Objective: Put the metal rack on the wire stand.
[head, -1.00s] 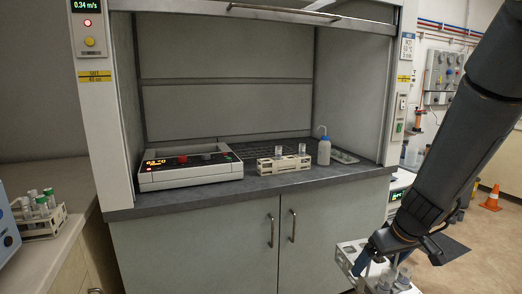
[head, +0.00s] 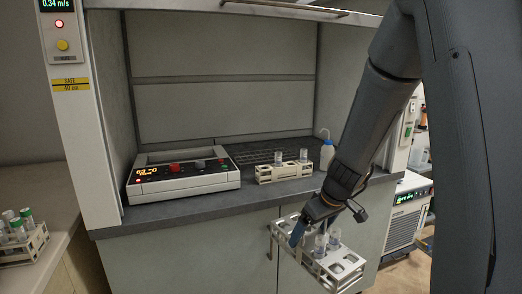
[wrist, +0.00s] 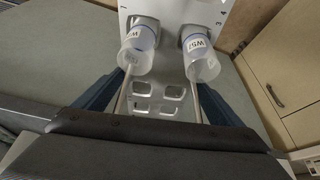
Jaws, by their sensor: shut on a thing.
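The metal rack (head: 343,267) is a pale grey tray with rows of holes, and it carries clear vials (head: 327,243). My gripper (head: 298,233) is shut on it and holds it in the air in front of the hood's cabinet doors. In the wrist view the rack (wrist: 160,92) lies between the blue fingers, with two labelled vials (wrist: 138,45) at its far part. The wire stand (head: 262,150) is a dark low grid at the back of the hood bench. Its front right is partly hidden by a rack and a bottle.
A cream rack (head: 266,175) with vials stands on the hood bench before the wire stand. A white instrument (head: 180,180) stands left, a wash bottle (head: 326,155) right. The raised sash (head: 300,10) is above. Another rack (head: 22,246) with green-capped vials sits at lower left.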

